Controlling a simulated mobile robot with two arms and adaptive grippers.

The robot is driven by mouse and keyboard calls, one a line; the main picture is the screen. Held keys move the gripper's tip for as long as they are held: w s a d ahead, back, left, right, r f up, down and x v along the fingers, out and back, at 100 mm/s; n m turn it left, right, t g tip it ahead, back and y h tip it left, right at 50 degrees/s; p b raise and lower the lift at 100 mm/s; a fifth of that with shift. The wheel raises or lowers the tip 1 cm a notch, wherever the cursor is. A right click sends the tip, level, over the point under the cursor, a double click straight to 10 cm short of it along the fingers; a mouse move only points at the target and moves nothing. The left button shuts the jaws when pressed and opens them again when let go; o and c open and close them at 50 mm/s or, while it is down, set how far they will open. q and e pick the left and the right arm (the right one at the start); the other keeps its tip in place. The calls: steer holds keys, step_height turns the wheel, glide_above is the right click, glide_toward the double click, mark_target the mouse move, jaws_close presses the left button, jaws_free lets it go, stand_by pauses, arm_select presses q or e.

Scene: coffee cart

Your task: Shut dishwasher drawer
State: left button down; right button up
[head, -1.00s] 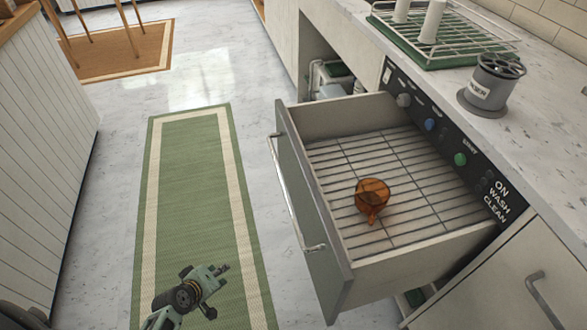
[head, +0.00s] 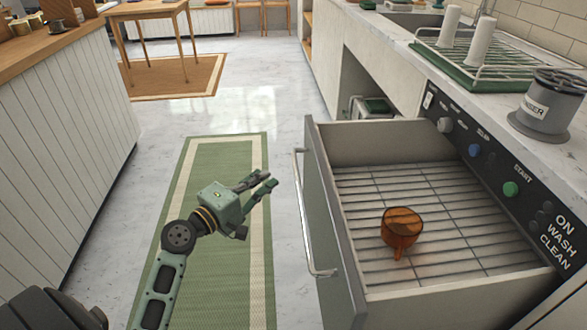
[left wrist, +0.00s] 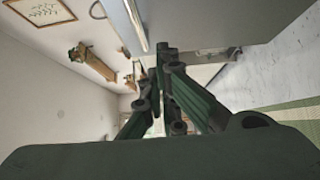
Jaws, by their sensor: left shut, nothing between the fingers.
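The dishwasher drawer (head: 320,210) stands pulled out on the right in the head view, with a grey front and a long metal handle (head: 308,225). An amber cup (head: 402,230) sits on the wire rack (head: 360,255) inside it. My left gripper (head: 268,182) is shut and empty, over the green mat, left of the drawer front and apart from the handle. In the left wrist view, my left gripper's fingers (left wrist: 166,62) point toward the drawer's grey front (left wrist: 215,22). My right gripper is not in view.
The control panel (head: 510,180) sits above the drawer, under the counter with a drying rack (head: 470,62) and a grey rinser (head: 548,108). A white cabinet (head: 65,150) bounds the left. The floor with the green mat (head: 205,270) between is clear.

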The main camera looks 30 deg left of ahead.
arm_select(q)
steer(key=w+d, duration=0.4)
steer(key=w, duration=0.3)
steer(key=shift+w+d, duration=0.2)
steer(key=shift+w, duration=0.2)
steer(key=shift+w, duration=0.1)
